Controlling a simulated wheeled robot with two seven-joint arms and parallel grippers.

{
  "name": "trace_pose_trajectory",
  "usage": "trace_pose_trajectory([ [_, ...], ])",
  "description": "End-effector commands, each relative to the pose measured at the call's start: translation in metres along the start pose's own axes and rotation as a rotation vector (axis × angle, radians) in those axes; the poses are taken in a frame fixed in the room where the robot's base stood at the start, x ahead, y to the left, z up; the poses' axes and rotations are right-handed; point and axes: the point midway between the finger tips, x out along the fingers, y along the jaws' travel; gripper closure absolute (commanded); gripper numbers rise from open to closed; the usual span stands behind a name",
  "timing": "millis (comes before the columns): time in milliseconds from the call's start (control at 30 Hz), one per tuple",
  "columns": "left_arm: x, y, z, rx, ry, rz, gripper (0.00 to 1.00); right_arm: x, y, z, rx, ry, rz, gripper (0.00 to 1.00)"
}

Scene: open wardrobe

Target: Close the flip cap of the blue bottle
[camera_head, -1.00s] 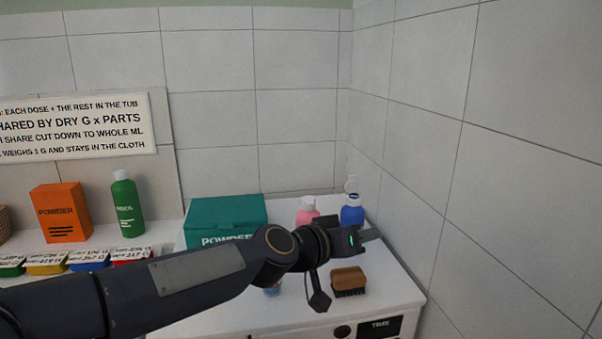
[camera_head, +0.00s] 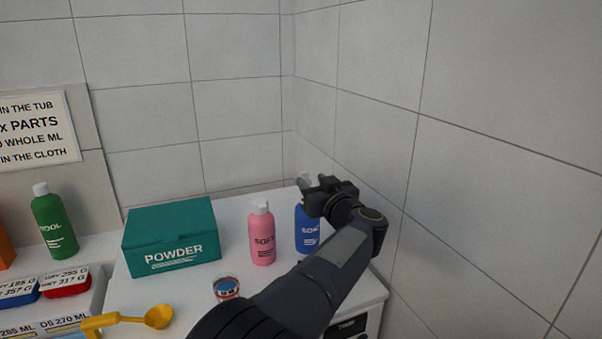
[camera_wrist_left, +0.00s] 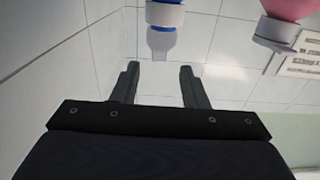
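The blue bottle (camera_head: 305,232) stands upright at the right end of the white counter, partly hidden by my left gripper. Its pale flip cap (camera_head: 304,178) stands up, open, above the neck. In the left wrist view, the blue bottle's white collar (camera_wrist_left: 165,15) is at the top centre, with the blue-tinted cap area (camera_wrist_left: 161,42) below it. My left gripper (camera_head: 313,185) is at cap height beside the bottle top. In the wrist view its two fingers (camera_wrist_left: 160,72) are apart with nothing between them. The right gripper is out of view.
A pink bottle (camera_head: 262,238) stands just left of the blue one. A teal powder box (camera_head: 170,240), a small cup (camera_head: 227,288) and a yellow scoop (camera_head: 130,318) are further left. The tiled wall (camera_head: 480,180) rises close on the right.

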Motion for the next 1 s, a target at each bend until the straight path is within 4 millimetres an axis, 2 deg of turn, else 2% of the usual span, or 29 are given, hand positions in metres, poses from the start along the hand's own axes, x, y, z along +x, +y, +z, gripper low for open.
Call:
trace_pose_trajectory([
  [100,0.02,-0.001,-0.002,0.002,0.001,-0.002,0.6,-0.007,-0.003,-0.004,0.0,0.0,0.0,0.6],
  [233,0.035,-0.001,-0.001,0.002,0.0,-0.001,0.6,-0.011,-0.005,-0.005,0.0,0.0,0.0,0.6],
  [600,0.042,0.0,0.0,0.0,0.0,0.002,0.6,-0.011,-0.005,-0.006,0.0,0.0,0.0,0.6],
  [900,0.042,0.0,0.0,0.0,0.0,0.002,0.98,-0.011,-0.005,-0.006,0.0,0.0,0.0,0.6],
  [1000,0.042,0.0,0.0,0.0,0.001,0.002,1.0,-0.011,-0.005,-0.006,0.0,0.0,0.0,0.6],
])
